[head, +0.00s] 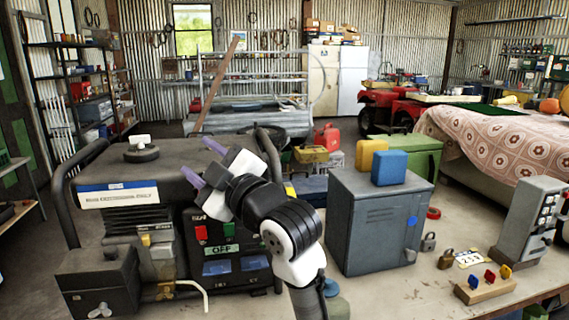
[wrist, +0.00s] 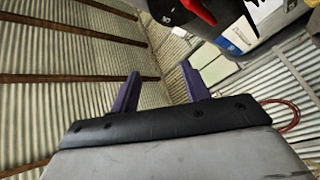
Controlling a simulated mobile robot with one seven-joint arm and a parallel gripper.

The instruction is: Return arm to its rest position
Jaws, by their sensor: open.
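My gripper (head: 202,163) is raised in front of the generator in the head view, its two purple fingers spread apart with nothing between them. In the wrist view the same two fingers (wrist: 158,95) stand apart and empty, with the ribbed metal walls and roof beyond them. My arm reaches up from the bottom middle of the head view and hides part of the generator's right side.
A black generator (head: 125,182) stands close on the left. A grey metal cabinet (head: 372,225) with a yellow and a blue block on top stands right of my arm. Padlocks (head: 446,259) and a wooden key holder (head: 485,289) lie on the bench at right.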

